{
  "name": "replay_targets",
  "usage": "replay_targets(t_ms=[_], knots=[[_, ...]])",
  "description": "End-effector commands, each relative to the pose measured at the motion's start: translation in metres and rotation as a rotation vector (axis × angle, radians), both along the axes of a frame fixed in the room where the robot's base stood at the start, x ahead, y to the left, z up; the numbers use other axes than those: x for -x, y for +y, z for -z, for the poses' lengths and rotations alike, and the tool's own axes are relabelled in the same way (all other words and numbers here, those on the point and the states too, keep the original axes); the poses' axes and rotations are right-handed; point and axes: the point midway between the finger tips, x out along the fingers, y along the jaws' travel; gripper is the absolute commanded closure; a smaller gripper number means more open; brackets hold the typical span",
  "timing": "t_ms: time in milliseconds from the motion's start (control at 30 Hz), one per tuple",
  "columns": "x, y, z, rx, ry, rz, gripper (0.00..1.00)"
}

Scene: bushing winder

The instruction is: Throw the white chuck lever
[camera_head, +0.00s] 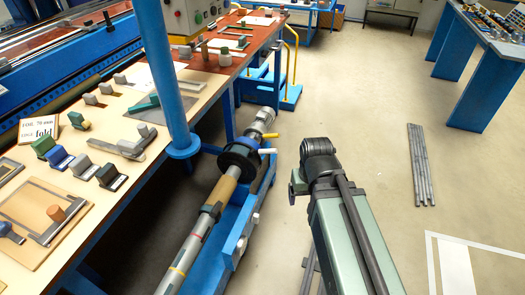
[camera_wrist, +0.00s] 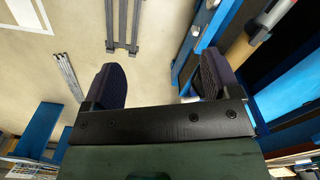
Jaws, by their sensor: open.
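The white chuck lever (camera_head: 267,151) sticks out to the right from the black chuck (camera_head: 238,160) of the winder in the head view. A yellow lever (camera_head: 271,136) sits just above it. My gripper (camera_wrist: 160,82) shows in the wrist view with its two dark padded fingers wide apart and nothing between them but floor. In the head view my arm stands to the right of the chuck, apart from the lever, and the fingers cannot be made out. I cannot surely pick out the white lever in the wrist view.
The mandrel (camera_head: 188,250) runs from the chuck towards the front along a blue frame (camera_head: 232,240). A workbench (camera_head: 120,180) with blocks and a blue post (camera_head: 172,90) stand left. Metal bars (camera_head: 420,165) lie on the floor at right.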

Motion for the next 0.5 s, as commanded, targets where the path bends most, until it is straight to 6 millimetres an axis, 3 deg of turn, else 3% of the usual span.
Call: replay_targets(t_ms=[33,100,167,267,300,367,400,500], knots=[[0.000,-0.001,0.013,0.000,0.000,0.002,0.25],[-0.011,-0.003,0.036,0.000,0.000,0.007,0.36],[-0.045,-0.004,0.063,-0.009,-0.002,0.013,0.45],[-0.146,-0.003,0.116,-0.065,-0.042,-0.073,0.48],[-0.195,-0.001,0.134,-0.095,-0.077,-0.174,0.48],[-0.269,0.001,0.155,-0.133,-0.147,-0.362,0.48],[-0.317,0.003,0.164,-0.150,-0.203,-0.509,0.48],[-0.393,0.010,0.156,-0.151,-0.339,-0.851,0.48]])
